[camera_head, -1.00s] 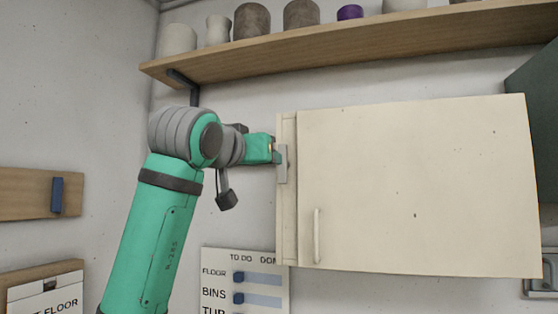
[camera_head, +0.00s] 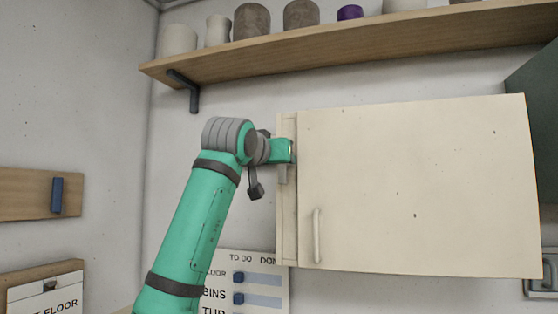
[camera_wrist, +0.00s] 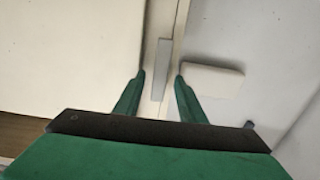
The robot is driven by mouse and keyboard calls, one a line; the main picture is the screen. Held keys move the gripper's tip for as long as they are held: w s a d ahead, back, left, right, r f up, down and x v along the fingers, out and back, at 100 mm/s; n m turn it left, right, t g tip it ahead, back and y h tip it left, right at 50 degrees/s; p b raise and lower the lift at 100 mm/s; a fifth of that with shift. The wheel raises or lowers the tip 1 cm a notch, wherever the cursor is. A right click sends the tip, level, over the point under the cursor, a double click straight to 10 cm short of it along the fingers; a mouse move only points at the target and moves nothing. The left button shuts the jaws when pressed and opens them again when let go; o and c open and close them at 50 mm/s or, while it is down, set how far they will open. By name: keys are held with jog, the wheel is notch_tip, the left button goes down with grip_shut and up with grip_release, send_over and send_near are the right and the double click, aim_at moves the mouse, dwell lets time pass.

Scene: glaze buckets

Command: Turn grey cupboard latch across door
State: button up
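The grey latch (camera_head: 283,174) stands upright on the frame strip at the left edge of the cream cupboard door (camera_head: 410,185). The door is closed. My gripper (camera_head: 287,151) covers the latch's upper part in the head view. In the wrist view, the latch (camera_wrist: 161,68) lies lengthwise between the two green fingers of my gripper (camera_wrist: 160,76). The fingers are open, with a gap visible on each side of the latch. Whether either finger touches it cannot be told.
A wooden shelf (camera_head: 350,50) with several pots runs above the cupboard. A pale door handle (camera_head: 317,235) is low on the door. A TO DO board (camera_head: 262,277) hangs below left. A pale rounded block (camera_wrist: 212,80) shows right of the fingers in the wrist view.

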jog(key=shift+w, duration=0.1)
grip_shut()
jog(key=shift+d+m, duration=0.1)
jog(key=shift+m, duration=0.2)
jog(key=m, duration=1.1)
jog(key=f+m, duration=0.1)
jog(key=m, duration=0.5)
jog(key=shift+d+f, duration=0.1)
jog(key=shift+d, duration=0.3)
jog(key=shift+m, duration=0.3)
